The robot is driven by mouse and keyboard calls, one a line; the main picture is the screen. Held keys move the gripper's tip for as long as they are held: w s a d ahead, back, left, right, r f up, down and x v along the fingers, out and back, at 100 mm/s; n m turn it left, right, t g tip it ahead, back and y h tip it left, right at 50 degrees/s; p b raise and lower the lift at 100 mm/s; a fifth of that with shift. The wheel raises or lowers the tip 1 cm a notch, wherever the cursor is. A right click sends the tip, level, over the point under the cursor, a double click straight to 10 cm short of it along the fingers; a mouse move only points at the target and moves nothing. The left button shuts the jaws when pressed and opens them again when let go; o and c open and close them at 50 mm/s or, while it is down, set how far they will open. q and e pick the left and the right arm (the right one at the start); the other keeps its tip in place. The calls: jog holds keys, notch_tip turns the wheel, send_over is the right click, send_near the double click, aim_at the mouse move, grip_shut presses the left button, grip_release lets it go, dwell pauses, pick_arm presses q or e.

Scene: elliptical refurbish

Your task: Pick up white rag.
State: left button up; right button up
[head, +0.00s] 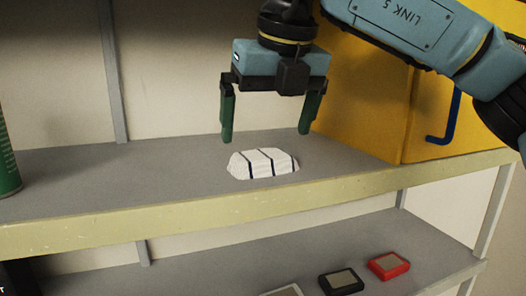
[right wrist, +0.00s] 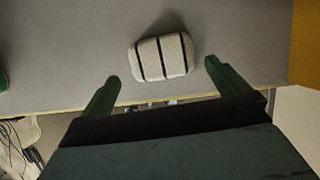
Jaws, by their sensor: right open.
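The white rag (head: 263,163) is a folded bundle with dark stripes. It lies on the upper grey shelf (head: 175,178) near its front edge. It also shows in the right wrist view (right wrist: 161,57), at upper middle. My right gripper (head: 265,137) is open and empty above the rag, with its green fingers pointing down. In the right wrist view the two fingertips (right wrist: 162,70) stand to either side of the rag, apart from it. My left gripper is not in view.
A yellow cabinet or box (head: 375,95) stands on the shelf at right, with a blue hooked bar (head: 447,128) beside it. A green cylinder (head: 6,165) is at the left edge. The lower shelf holds a red item (head: 388,266) and a black item (head: 341,281). Shelf space left of the rag is clear.

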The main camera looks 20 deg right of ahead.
aim_at(263, 154)
jog(key=p+x, duration=0.1)
jog(key=x, duration=0.4)
jog(key=shift+s, duration=0.1)
jog(key=shift+c, duration=0.4)
jog(key=c, duration=0.5)
jog(key=shift+c, duration=0.2)
jog(key=shift+r, duration=0.1)
